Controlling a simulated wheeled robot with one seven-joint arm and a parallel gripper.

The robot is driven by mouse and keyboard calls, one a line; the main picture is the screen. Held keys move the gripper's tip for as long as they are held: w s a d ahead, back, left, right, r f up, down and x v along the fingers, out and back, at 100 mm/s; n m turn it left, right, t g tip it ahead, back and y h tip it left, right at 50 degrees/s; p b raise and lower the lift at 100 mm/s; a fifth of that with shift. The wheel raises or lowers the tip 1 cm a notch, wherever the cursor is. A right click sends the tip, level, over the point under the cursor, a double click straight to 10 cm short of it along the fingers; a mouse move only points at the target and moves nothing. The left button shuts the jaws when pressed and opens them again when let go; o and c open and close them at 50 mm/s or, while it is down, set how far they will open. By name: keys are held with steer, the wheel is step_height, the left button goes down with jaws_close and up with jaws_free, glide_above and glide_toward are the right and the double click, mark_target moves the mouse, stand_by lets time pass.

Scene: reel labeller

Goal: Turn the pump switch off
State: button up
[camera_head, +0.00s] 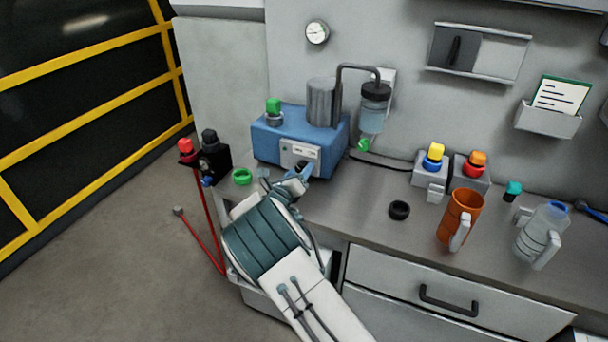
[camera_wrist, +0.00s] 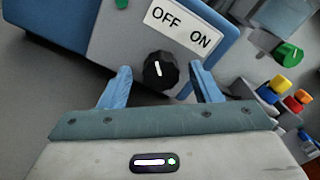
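The pump switch is a black round knob (camera_wrist: 160,70) with a white mark, on the grey front panel of the blue pump unit (camera_head: 275,140). A white label (camera_wrist: 185,27) above it reads OFF and ON. The white mark runs nearly upright in the wrist view, its upper end more toward OFF than ON. My gripper (camera_wrist: 161,69) is open, one blue finger on each side of the knob, with gaps showing. In the head view my gripper (camera_head: 300,175) is at the unit's front, and the knob is mostly hidden there.
A green ring (camera_head: 242,176) lies left of my gripper, near a black device (camera_head: 214,158) at the bench's edge. A black ring (camera_head: 399,210), orange cup (camera_head: 460,217) and clear bottle (camera_head: 541,232) stand to the right. Button boxes (camera_head: 431,168) sit by the wall.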

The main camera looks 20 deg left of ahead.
steer(key=shift+s, duration=0.1)
steer(key=s+a+b, duration=0.1)
steer(key=s, duration=1.2)
steer(key=shift+s+b, duration=0.3)
steer(key=shift+b, duration=0.1)
steer(key=w+d+r+m+g+h, duration=0.1)
steer(key=d+r+m+g+h, duration=0.25)
steer(key=d+m, duration=0.7)
steer(key=w+d+r+m+g+h, duration=0.15)
steer(key=d+m+g+h, duration=0.3)
steer(key=d, duration=1.15)
steer(key=s+d+r+m+g+y, duration=0.3)
steer(key=s+d+m+g, duration=0.4)
steer(key=d+m, duration=0.45)
steer(key=s+d+r+m+y, duration=0.1)
steer(key=s+d+m+y, duration=0.1)
steer(key=s+m, duration=0.6)
steer(key=s+d+r+m+y, duration=0.1)
steer(key=s+d+m+y, duration=0.2)
steer(key=s+m, duration=0.4)
steer(key=s+y, duration=0.1)
steer(key=s, duration=0.1)
steer(key=shift+s+d+r+m+y, duration=0.25)
steer(key=shift+s+r+m+y, duration=0.05)
steer(key=shift+r+m, duration=0.05)
